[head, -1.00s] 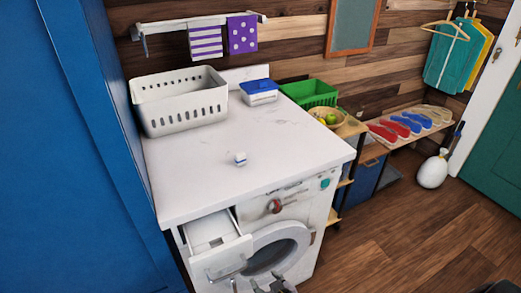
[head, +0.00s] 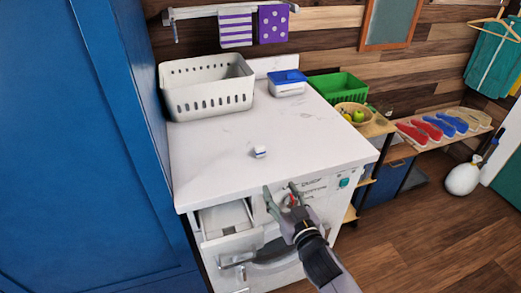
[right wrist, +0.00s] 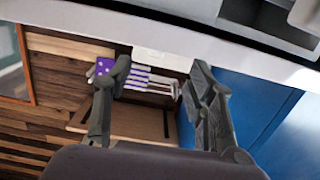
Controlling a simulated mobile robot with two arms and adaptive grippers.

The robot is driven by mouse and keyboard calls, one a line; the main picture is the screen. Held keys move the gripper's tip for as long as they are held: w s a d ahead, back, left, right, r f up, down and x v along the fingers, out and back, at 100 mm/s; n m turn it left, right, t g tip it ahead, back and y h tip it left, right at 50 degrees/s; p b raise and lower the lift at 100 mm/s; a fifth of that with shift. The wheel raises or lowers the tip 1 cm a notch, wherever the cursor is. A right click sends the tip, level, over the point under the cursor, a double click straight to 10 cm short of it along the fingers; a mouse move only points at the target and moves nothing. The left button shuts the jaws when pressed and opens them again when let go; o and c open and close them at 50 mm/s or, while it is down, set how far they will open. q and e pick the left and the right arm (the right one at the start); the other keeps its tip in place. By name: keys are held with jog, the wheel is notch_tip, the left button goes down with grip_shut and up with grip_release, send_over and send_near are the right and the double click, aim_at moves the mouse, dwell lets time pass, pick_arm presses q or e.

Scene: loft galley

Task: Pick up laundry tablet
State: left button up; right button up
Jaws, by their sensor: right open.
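The laundry tablet (head: 260,152) is a small white block with a blue part. It lies alone on the white top of the washing machine (head: 215,145), near the middle front. My right gripper (head: 280,189) is open and empty in front of the machine, its fingertips just below the front edge of the top. In the head view it is nearer than the tablet and apart from it. In the right wrist view the two spread fingers (right wrist: 158,78) have nothing between them, and I cannot make out the tablet there. My left gripper is not in view.
A white basket (head: 208,100) and a blue-lidded tub (head: 287,88) stand at the back of the machine top. The detergent drawer (head: 228,222) is pulled out at front left. A blue cabinet (head: 75,150) borders the left. The top around the tablet is clear.

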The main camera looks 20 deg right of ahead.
notch_tip(320, 180, up, 3)
jog(key=p, duration=0.2)
send_near(261, 151)
jog(key=shift+t, duration=0.3)
jog(key=w, duration=0.4)
jog(key=shift+w+a, duration=0.15)
jog(key=shift+w, duration=0.1)
jog(key=shift+w+a+f+p, duration=0.1)
jog(key=shift+w+f+p, duration=0.15)
jog(key=shift+w, duration=1.4)
jog(key=shift+w+f+p, duration=0.1)
jog(key=shift+w+f, duration=0.2)
jog(key=shift+w, duration=1.3)
jog(key=c, duration=1.1)
